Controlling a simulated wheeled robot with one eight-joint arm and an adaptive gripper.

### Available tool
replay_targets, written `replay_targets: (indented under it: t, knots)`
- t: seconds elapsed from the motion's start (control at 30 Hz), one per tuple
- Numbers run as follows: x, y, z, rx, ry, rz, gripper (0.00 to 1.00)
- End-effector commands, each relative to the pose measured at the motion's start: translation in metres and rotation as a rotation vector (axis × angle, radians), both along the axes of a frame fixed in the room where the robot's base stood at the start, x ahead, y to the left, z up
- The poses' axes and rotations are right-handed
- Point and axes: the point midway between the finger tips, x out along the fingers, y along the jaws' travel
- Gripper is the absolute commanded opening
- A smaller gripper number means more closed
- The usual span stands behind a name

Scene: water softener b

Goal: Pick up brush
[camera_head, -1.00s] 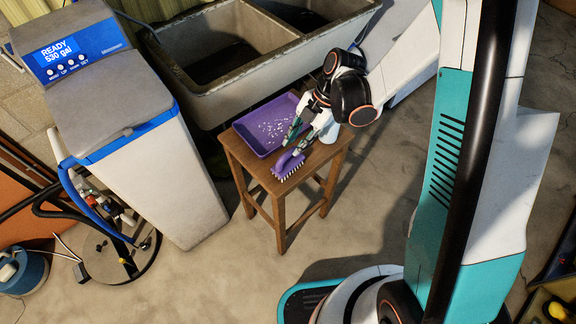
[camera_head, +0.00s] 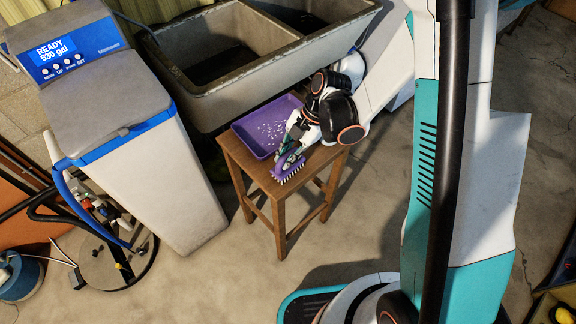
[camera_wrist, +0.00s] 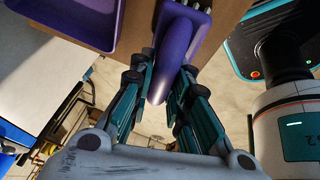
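The purple brush (camera_head: 287,171) lies on the wooden stool near its front edge, its white bristles toward the front. My gripper (camera_head: 289,154) is low over the stool, right at the brush, and hides part of it. In the wrist view, the brush's smooth purple handle (camera_wrist: 171,66) reaches between the two fingers of my gripper (camera_wrist: 163,82). The fingers are apart, one on either side of the handle. A firm hold on it does not show.
A purple tray (camera_head: 241,136) with white bits lies on the stool (camera_head: 248,171) just behind the brush. A concrete double sink (camera_head: 225,103) stands behind, and a water softener (camera_head: 160,185) stands to the left. Floor in front is clear.

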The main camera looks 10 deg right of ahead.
Motion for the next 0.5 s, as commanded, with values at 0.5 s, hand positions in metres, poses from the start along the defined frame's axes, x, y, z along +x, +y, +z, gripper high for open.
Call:
replay_targets:
  t: [0.5]
  knots:
    - [0.0, 0.0, 0.015, 0.0, 0.0, 0.0, 0.0]
